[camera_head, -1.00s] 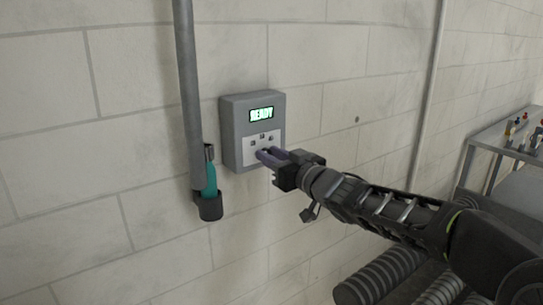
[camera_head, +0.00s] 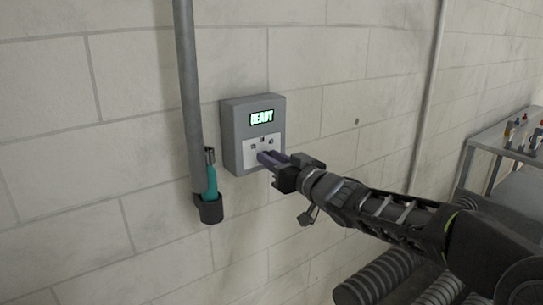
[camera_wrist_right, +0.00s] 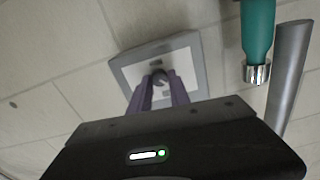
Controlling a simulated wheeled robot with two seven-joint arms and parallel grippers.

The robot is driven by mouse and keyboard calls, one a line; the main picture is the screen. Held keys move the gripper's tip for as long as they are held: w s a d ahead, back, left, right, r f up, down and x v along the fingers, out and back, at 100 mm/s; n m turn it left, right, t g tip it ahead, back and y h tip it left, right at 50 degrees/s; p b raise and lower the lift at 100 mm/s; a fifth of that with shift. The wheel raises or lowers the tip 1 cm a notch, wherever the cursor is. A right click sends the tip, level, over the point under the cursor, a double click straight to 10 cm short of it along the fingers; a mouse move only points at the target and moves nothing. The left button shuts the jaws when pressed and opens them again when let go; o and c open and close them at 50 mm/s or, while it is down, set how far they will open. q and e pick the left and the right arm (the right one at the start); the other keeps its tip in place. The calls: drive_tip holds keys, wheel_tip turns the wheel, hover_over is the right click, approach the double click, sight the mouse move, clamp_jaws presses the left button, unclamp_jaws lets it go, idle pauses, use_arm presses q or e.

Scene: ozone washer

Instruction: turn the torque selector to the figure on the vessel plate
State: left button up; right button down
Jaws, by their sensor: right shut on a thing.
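The grey wall box (camera_head: 232,133) has a lit green screen (camera_head: 262,117) reading "READY" and a white plate (camera_head: 277,143) with small dark marks below it. My right gripper (camera_head: 262,157) is at the lower part of that plate, its purple fingers pointing at the box. In the right wrist view the fingers (camera_wrist_right: 160,92) are closed on a small grey selector knob (camera_wrist_right: 158,76) on the box. The knob's pointer and the figures are too small to read. A vessel plate cannot be made out. My left gripper is not in view.
A teal-handled tool (camera_head: 211,180) sits in a dark holder (camera_head: 210,211) beside a grey vertical pipe (camera_head: 187,90), left of the box. A metal table (camera_head: 491,139) with small coloured items stands at the far right.

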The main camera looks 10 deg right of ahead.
drive_tip(key=m+p, duration=0.3)
drive_tip(key=p, duration=0.1)
drive_tip(key=shift+d+r+m, duration=0.1)
drive_tip(key=shift+r+m, duration=0.15)
drive_tip(key=shift+m, duration=0.05)
drive_tip(key=shift+f+m+p, duration=0.15)
drive_tip(key=shift+m+p, duration=0.65)
drive_tip(key=shift+m, duration=0.3)
drive_tip(key=shift+f+m+p, duration=0.1)
drive_tip(key=shift+m+p, duration=0.65)
drive_tip(key=shift+m, duration=0.35)
drive_tip(key=c, duration=1.2)
unclamp_jaws()
drive_tip(key=b+v, duration=0.1)
drive_tip(key=v, duration=0.6)
drive_tip(key=shift+s+b, duration=0.35)
